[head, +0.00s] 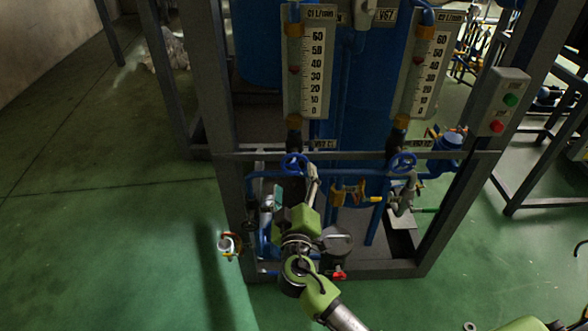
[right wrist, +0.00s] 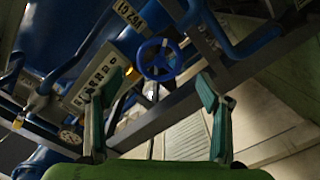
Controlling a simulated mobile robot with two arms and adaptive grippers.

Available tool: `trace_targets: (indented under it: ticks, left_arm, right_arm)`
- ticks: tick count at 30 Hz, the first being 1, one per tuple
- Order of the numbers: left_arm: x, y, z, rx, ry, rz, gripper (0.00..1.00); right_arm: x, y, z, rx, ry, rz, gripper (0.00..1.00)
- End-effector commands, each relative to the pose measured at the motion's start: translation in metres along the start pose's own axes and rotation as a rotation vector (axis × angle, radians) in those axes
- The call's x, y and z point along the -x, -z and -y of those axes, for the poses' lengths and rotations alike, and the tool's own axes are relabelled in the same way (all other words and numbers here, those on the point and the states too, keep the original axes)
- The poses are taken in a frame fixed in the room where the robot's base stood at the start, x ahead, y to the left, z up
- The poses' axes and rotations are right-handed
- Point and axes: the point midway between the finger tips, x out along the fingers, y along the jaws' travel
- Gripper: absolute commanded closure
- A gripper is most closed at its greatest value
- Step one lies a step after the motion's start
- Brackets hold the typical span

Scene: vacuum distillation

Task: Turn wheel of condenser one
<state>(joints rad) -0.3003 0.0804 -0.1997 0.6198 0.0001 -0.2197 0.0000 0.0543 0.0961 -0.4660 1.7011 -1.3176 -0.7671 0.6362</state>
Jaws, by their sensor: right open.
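The blue wheel of condenser one (head: 295,163) sits on the rack below the left flow meter, which is marked C1 (head: 309,65). The wheel also shows in the right wrist view (right wrist: 157,59), whole and ahead of the fingers. My right gripper (head: 295,185) is just below this wheel in the head view. Its two fingers are spread wide in the right wrist view (right wrist: 152,92), with nothing between them. The wheel appears beyond the fingertips, and I see no contact. My left gripper is not in view.
A second blue wheel (head: 401,162) sits below the right flow meter (head: 431,75). Green floor (head: 110,240) is open at left.

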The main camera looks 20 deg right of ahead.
Motion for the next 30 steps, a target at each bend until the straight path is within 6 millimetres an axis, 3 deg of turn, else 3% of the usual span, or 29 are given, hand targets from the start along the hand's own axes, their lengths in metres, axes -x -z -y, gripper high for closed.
trace_targets:
  ticks: [3,9,26,30]
  left_arm:
    - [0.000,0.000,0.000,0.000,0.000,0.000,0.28]
    - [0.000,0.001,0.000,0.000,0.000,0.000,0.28]
    - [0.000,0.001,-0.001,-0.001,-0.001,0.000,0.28]
    - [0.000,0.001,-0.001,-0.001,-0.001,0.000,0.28]
  right_arm:
    - [0.024,-0.001,0.000,-0.001,0.001,0.001,0.28]
    - [0.047,0.000,0.000,-0.001,0.000,0.001,0.28]
    - [0.052,0.000,0.000,0.000,-0.001,0.000,0.28]
    - [0.051,-0.013,0.012,0.013,0.029,0.022,0.28]
